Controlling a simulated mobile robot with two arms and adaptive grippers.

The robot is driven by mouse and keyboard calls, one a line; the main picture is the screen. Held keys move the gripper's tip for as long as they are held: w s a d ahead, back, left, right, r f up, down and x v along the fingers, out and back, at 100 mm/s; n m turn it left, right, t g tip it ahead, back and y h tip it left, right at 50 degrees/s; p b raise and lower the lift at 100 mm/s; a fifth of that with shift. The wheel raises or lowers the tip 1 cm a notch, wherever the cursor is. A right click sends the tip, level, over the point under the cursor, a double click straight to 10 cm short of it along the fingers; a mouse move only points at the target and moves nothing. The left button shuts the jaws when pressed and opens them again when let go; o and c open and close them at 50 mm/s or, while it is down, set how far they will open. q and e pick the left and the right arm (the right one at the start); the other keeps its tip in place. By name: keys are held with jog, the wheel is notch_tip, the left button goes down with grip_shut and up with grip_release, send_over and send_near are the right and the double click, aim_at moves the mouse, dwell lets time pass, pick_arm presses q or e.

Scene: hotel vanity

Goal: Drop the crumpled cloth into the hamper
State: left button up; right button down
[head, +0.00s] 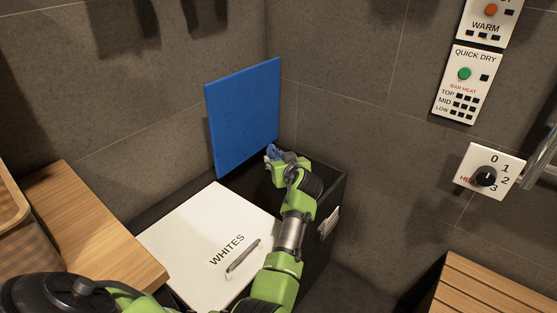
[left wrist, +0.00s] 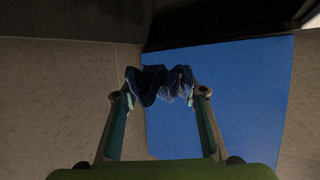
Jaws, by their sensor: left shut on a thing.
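The crumpled dark blue cloth (head: 271,153) is pinched between the fingertips of my left gripper (head: 276,156). It also shows in the left wrist view (left wrist: 160,84), bunched between both fingers. The black hamper (head: 325,254) has a raised blue lid (head: 243,115) standing upright at its back and a flat white lid (head: 190,235) marked WHITES. My left gripper is over the dark open part beside the white lid, in front of the blue lid. My arm hides part of the opening, and its inside is too dark to read. My right gripper is not in view.
A wooden counter (head: 107,228) with a wicker basket (head: 14,222) stands at the left. A slatted wooden bench (head: 495,293) is at the lower right. Wall control panels (head: 468,84) and a heater dial (head: 487,177) are on the right wall, beside a metal rail (head: 541,158).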

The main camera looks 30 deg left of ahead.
aim_at(279, 155)
pick_arm(q)
jog(key=o, duration=1.1)
notch_tip(279, 155, up, 10)
jog(key=shift+r, duration=0.1)
